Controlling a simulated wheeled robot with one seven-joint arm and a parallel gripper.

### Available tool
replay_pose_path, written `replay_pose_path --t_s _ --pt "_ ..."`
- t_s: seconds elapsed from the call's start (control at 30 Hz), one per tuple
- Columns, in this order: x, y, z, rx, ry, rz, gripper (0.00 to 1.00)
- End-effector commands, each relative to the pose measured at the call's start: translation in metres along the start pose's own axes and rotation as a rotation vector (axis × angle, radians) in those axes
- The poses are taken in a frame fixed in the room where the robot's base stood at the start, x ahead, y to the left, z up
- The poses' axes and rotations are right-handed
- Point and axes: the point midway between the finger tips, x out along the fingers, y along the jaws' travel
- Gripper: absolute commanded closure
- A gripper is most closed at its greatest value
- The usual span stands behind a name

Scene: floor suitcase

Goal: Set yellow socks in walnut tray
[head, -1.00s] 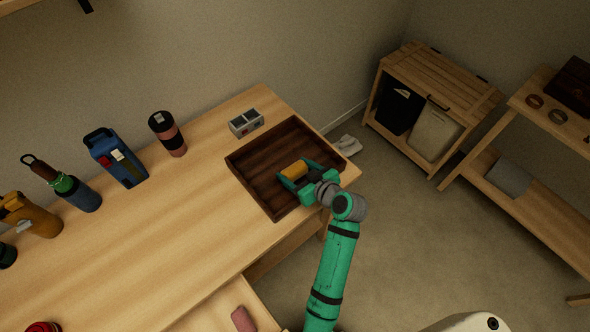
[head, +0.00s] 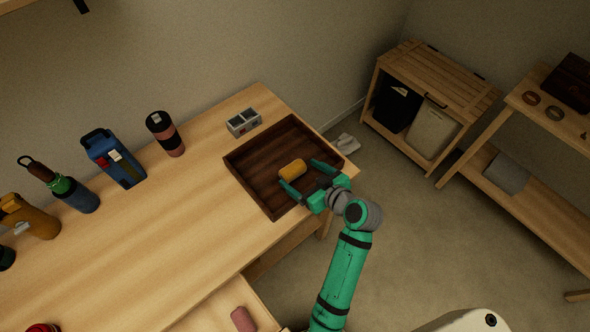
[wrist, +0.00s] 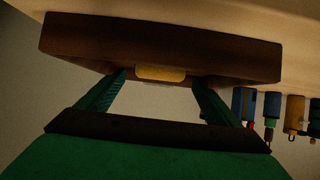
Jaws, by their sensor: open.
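The yellow socks (head: 292,169) are a small rolled bundle lying on the floor of the walnut tray (head: 262,196), a dark square tray near the table's right end. The socks also show in the wrist view (wrist: 160,73), ahead of the fingers, against the dark tray (wrist: 75,42). My gripper (head: 307,180) is open and empty. It is at the tray's front right side, apart from the socks, with its fingers pointing toward them.
A small grey divided box (head: 244,122) stands behind the tray. An open drawer holding a pink roll (head: 243,319) is below the front edge.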

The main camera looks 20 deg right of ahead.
Motion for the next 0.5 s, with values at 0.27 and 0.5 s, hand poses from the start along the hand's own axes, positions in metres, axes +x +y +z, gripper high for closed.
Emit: replay_pose_path --t_s 0.27,0.5 --pt "-0.051 0.000 0.000 0.000 0.001 0.002 0.14" --pt "-0.068 0.000 0.000 0.000 0.000 0.000 0.14"
